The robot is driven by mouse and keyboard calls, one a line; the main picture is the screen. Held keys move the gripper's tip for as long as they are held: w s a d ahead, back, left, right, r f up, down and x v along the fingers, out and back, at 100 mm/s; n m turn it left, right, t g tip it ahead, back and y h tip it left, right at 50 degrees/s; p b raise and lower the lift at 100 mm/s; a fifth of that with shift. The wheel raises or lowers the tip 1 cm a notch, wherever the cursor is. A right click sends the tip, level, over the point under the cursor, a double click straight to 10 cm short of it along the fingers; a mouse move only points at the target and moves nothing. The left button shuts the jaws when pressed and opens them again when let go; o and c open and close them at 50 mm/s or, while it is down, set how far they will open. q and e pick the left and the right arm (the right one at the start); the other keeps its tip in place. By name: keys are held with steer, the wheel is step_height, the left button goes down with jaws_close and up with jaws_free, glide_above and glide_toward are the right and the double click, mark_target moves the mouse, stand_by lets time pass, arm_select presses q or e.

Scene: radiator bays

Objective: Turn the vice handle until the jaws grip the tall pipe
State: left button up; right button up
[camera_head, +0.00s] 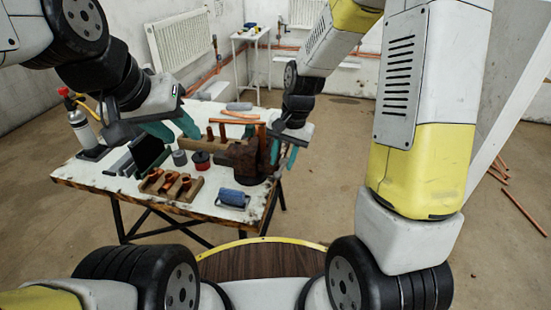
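The dark brown vice (243,162) stands at the right end of the white work table. An upright reddish-brown pipe (262,145) shows at its right side, close to my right gripper. I cannot make out the vice handle or whether the jaws touch the pipe. My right gripper (284,154) points down just right of the vice, its teal fingers a little apart; I cannot tell whether anything is between them. My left gripper (170,129) is over the table, left of the vice, with its teal fingers spread and nothing visible between them.
The table (90,176) also holds a wooden rack with copper fittings (172,184), a blue roll (232,198), a red-and-black tin (201,160) and a torch bottle (80,125). Loose copper pipes (523,211) lie on the right floor. Radiators (180,40) hang behind.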

mark_target(279, 171)
steer(key=f, duration=0.4)
steer(key=a+f, duration=0.1)
steer(key=f, duration=0.1)
steer(key=shift+w+f, duration=0.1)
steer(key=shift+w, duration=0.1)
steer(key=shift+c, duration=0.2)
jaws_close()
stand_by(1.0)
